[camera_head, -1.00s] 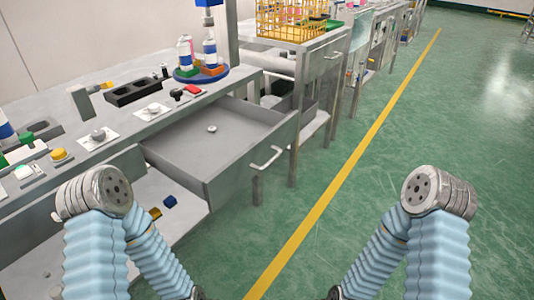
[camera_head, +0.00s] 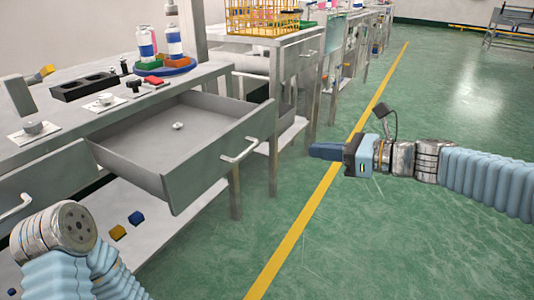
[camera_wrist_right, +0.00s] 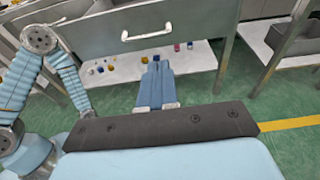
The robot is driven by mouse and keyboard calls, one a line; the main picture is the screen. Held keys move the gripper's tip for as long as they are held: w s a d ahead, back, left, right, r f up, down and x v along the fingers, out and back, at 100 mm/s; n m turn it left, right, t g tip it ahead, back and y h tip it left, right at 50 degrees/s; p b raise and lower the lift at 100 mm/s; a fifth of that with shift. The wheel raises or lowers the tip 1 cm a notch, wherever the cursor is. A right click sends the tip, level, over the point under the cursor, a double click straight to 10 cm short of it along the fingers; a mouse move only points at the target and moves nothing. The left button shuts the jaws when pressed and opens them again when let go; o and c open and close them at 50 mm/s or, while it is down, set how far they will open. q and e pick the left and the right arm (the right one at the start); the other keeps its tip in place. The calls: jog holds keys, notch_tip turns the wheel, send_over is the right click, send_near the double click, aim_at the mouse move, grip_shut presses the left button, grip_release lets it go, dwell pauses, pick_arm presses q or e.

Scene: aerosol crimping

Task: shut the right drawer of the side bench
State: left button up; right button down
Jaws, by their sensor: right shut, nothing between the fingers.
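The right drawer (camera_head: 205,175) of the side bench (camera_head: 62,132) is pulled well out, with a small metal piece (camera_head: 178,126) lying inside it. Its handle (camera_head: 240,150) is a pale bar on the front panel. In the right wrist view the drawer front (camera_wrist_right: 190,22) and handle (camera_wrist_right: 147,32) lie beyond the fingers. My right gripper (camera_head: 316,151) is shut and empty, out over the floor to the right of the drawer, apart from the handle. Its closed blue fingers point toward the drawer front in the right wrist view (camera_wrist_right: 156,66). My left gripper is out of view; only that arm shows.
A second drawer (camera_head: 40,190) with its own handle is at the left. Bottles (camera_head: 174,42) stand on a blue round stand on the bench top. A neighbouring table (camera_head: 290,40) carries a yellow wire basket (camera_head: 262,18). Green floor right of the drawer is clear.

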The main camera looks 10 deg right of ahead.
aim_at(256, 145)
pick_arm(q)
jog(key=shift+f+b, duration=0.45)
pick_arm(e)
jog(key=x, duration=1.3)
jog(key=shift+w+a+f, duration=0.15)
jog(key=shift+w+a, duration=0.05)
